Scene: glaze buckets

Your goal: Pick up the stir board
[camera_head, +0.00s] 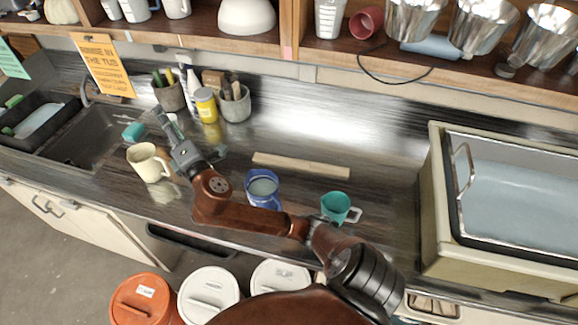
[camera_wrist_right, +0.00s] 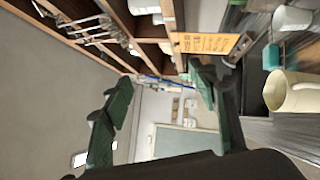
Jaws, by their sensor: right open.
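The stir board (camera_head: 300,165) is a long, pale wooden strip lying flat on the dark counter, in the middle of the head view. It lies behind the blue mug (camera_head: 262,188) and the teal mug (camera_head: 338,207). My right gripper (camera_head: 162,118) is well to the left of the board, beyond the cream mug (camera_head: 148,162) and near the sink. In the right wrist view my right gripper (camera_wrist_right: 160,98) is open with nothing between its fingers. That view does not show the board. My left gripper is not in view.
Brush pots (camera_head: 235,106) and a yellow jar (camera_head: 205,104) stand at the counter's back. The sink (camera_head: 85,135) is at left, a large glaze basin (camera_head: 435,200) at right. My right forearm passes over the counter near the blue mug. Lidded buckets (camera_head: 208,290) stand below.

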